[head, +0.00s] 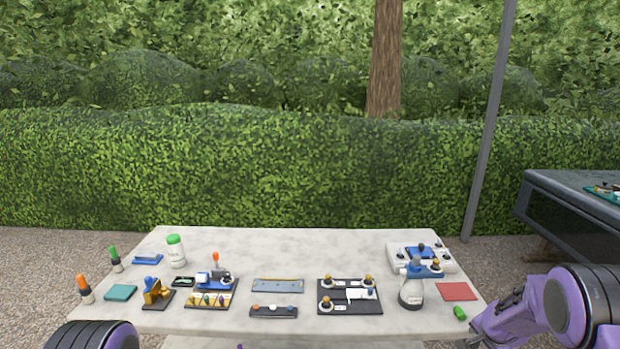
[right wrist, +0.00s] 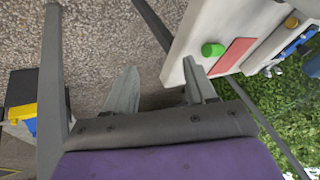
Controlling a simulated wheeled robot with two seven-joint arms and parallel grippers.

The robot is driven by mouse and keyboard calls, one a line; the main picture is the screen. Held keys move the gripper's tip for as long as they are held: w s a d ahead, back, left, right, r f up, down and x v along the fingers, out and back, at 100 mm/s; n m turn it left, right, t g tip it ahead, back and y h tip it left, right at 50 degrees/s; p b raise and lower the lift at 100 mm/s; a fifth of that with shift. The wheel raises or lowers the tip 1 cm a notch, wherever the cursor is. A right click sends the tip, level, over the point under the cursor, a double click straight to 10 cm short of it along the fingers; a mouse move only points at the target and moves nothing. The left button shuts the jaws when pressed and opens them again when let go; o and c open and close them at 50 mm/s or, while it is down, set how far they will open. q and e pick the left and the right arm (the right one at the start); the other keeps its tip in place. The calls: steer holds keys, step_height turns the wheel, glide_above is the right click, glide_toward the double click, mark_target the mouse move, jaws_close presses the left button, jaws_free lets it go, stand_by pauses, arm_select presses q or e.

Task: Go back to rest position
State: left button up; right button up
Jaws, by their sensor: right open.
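My right gripper (right wrist: 158,85) is open and empty in the right wrist view. Its two grey fingers are apart over gravel, beside the table edge. In the head view, my purple right arm (head: 515,318) is at the lower right, off the table's right corner, and its fingers do not show clearly. My left arm (head: 92,336) shows only as a dark and purple link at the lower left. My left gripper is not in view.
A pale table (head: 300,240) holds bottles, trays, cloths and small tools. A green piece (head: 459,313) and a red cloth (head: 457,291) lie near its right corner. A dark bench (head: 570,195) stands at the right. A hedge (head: 250,165) runs behind.

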steer(key=s+a+f+n+h, duration=0.1)
steer(key=s+a+f+n, duration=0.2)
steer(key=s+a+f, duration=0.5)
steer(key=s+a+f+n, duration=0.1)
steer(key=s+a+f, duration=0.1)
steer(key=s, duration=0.8)
steer(key=s+a+f+n+g+b, duration=0.1)
steer(key=s+a, duration=0.3)
steer(key=s, duration=0.6)
steer(key=s+a+f+n+g, duration=0.1)
steer(key=s+a+f+n, duration=0.1)
steer(key=s, duration=0.8)
steer(key=shift+s+a+f+y, duration=0.3)
steer(key=shift+s+a+f, duration=0.1)
steer(key=shift+a+f, duration=0.45)
